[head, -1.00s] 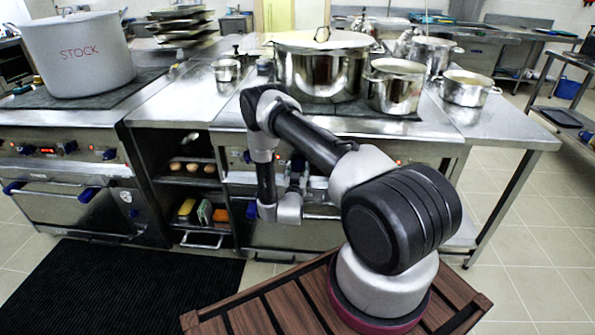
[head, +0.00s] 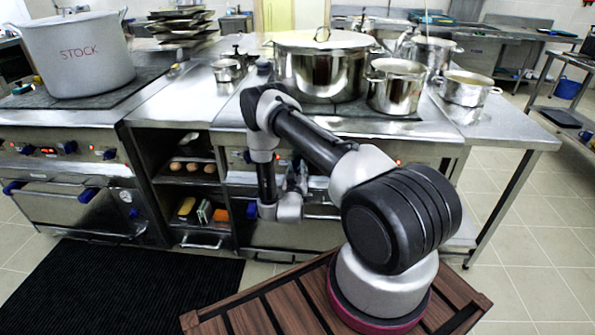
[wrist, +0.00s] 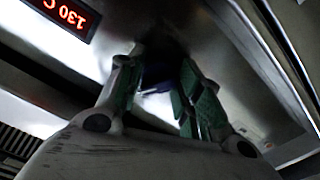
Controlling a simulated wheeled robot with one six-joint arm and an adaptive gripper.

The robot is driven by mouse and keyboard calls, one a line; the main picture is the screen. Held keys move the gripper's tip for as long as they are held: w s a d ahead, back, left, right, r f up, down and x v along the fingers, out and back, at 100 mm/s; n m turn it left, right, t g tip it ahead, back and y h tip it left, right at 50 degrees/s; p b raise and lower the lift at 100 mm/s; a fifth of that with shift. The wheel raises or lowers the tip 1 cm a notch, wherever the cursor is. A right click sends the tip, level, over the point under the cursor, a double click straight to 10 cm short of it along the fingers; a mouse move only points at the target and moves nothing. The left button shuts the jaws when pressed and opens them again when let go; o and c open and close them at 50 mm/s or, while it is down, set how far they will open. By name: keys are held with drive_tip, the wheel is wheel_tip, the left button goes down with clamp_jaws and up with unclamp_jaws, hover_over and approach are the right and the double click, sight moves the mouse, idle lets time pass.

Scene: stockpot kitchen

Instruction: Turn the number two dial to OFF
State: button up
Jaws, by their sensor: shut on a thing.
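My gripper (wrist: 157,72) is at the front panel of the cooker and is shut on a dial (wrist: 157,80). Only a small blue-purple part of the dial shows between the green finger pads in the wrist view. Its number, marks and pointer are hidden or too dark to read, so I cannot tell its setting. A red display (wrist: 62,14) beside it shows upside down and seems to read 130 C. In the head view my arm covers much of the panel there, and the dial cannot be made out.
Big steel pots (head: 322,68) stand on the cooker above the panel. A second cooker at left carries the STOCK pot (head: 80,58) and has blue dials (head: 68,147). Shelves with eggs (head: 190,167) lie between. A black mat (head: 130,290) covers floor at left.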

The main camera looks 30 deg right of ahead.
drive_tip(key=n, duration=0.6)
drive_tip(key=shift+n, duration=0.4)
idle(0.3)
drive_tip(key=o, duration=1)
drive_tip(key=shift+s, duration=0.1)
drive_tip(key=v, duration=1.2)
